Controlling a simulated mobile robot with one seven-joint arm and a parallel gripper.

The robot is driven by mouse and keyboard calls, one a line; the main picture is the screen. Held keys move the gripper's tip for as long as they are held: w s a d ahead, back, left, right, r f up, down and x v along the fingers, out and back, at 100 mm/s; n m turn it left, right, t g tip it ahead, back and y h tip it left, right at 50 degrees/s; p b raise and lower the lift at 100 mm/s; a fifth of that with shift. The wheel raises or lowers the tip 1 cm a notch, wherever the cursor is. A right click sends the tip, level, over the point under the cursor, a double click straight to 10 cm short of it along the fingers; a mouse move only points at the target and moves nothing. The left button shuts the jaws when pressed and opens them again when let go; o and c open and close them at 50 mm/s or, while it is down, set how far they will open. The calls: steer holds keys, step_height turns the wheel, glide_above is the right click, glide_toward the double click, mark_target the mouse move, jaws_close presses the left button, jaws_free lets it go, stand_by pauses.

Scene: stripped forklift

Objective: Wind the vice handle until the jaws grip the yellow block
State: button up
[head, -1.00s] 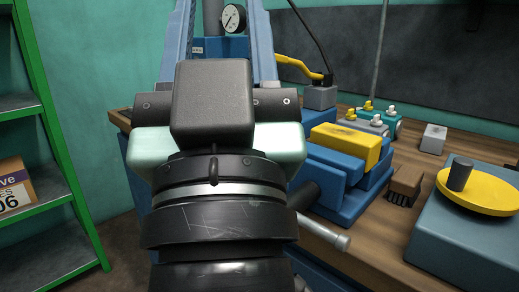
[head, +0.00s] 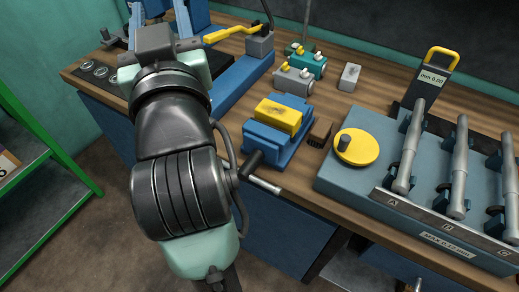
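The blue vice (head: 262,140) sits at the front edge of the wooden bench, right of my arm. The yellow block (head: 278,116) lies at its top, between the jaws; I cannot tell whether both jaws touch it. The vice handle (head: 265,184) is a silver bar on the dark screw end, sticking out past the bench edge and slanting down to the right. My gripper (head: 162,52) is up and left of the vice, well apart from the handle. Its fingers are hidden or unclear, so its opening cannot be told.
Right of the vice are a brown brush (head: 319,132) and a blue-grey box with a yellow wheel (head: 356,148). Rods stand in a lettered rack (head: 440,222). Behind are valve blocks (head: 294,79) and a yellow lever (head: 230,34). A green shelf (head: 60,165) stands left.

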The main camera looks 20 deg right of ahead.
steer(key=w+d+g+h+p, duration=0.1)
steer(key=d+g+h+p, duration=0.1)
steer(key=d+p, duration=0.25)
steer(key=n+h+p, duration=0.3)
steer(key=n+p, duration=0.1)
steer(key=n, duration=0.5)
glide_above(265, 187)
steer(key=s+d, duration=0.2)
steer(key=d, duration=0.2)
step_height(265, 187, down, 22)
steer(key=s+a+f+n+g+y, duration=0.1)
steer(key=s+a+f+n+y, duration=0.15)
steer(key=s+f, duration=0.3)
steer(key=s+a+f+n+g+y, duration=0.1)
steer(key=s+a+f+n+y, duration=0.1)
steer(key=s+a+f+n, duration=0.3)
steer(key=shift+m, duration=0.45)
steer(key=x, duration=0.4)
steer(key=d+x, duration=0.1)
steer(key=x, duration=0.4)
steer(key=p+x, duration=0.1)
steer(key=x, duration=0.4)
steer(key=shift+d+f, duration=0.1)
steer(key=shift+d, duration=0.25)
steer(key=shift+t+y, duration=0.25)
steer(key=shift+t, duration=0.05)
jaws_close()
